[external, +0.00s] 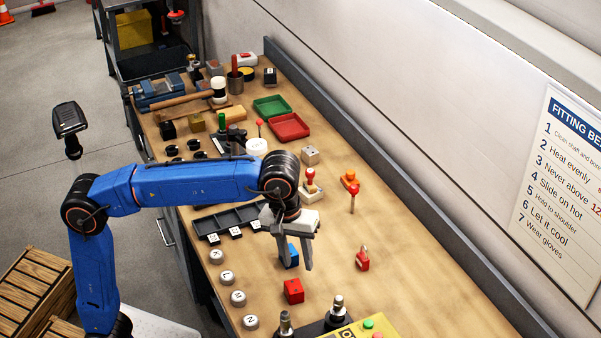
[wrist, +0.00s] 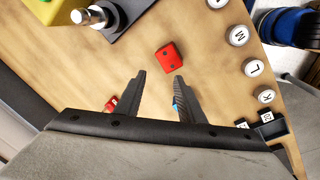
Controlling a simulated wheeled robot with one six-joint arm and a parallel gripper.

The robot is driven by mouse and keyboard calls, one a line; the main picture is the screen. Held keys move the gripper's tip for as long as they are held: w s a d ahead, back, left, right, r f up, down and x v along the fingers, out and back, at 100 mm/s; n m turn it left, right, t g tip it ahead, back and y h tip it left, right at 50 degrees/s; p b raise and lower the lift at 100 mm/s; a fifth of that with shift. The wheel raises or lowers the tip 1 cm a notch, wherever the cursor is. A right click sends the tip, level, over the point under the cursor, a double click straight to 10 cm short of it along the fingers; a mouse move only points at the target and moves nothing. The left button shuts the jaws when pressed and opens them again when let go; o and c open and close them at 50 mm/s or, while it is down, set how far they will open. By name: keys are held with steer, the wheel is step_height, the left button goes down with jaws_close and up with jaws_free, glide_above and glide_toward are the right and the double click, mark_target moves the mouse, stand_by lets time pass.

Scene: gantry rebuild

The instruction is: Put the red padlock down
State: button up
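The red padlock (external: 362,258) stands on the wooden bench to the right of my gripper (external: 296,264) in the external view, apart from it. In the wrist view the padlock (wrist: 111,103) shows only in part, outside the left finger and cut off by the gripper body. My gripper is open, with nothing between its fingers (wrist: 160,76), above the bench. A blue block (external: 291,256) is behind the fingers in the external view; only a sliver shows beside the right finger in the wrist view.
A red die (external: 293,291) lies near my gripper. Round lettered knobs (external: 238,298) line the bench's left edge. A black compartment tray (external: 228,219) is behind them. A yellow box with buttons (external: 362,330) stands at the front. Bare bench surrounds the padlock.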

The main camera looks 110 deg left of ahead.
steer(key=s+d+f+m, duration=0.1)
steer(key=s+d, duration=0.1)
steer(key=s, duration=0.1)
steer(key=s+d+f+m, duration=0.1)
steer(key=s+d+m, duration=0.1)
steer(key=s, duration=0.2)
steer(key=s+d+f+m+t, duration=0.1)
steer(key=s+d+m, duration=0.1)
steer(key=s+d, duration=0.1)
steer(key=shift+s+f, duration=0.15)
steer(key=shift+f, duration=0.2)
steer(key=s+d+f+m, duration=0.3)
steer(key=s+f+m, duration=0.1)
steer(key=s+f, duration=0.4)
steer(key=s+d+f+m+t, duration=0.1)
steer(key=s+d+f+m, duration=0.2)
steer(key=s+f, duration=0.5)
steer(key=s+d+f+m+t, duration=0.1)
steer(key=s+d+f+m, duration=0.2)
steer(key=s, duration=0.7)
step_height(320, 180, down, 5)
steer(key=m, duration=0.2)
steer(key=shift+m, duration=0.4)
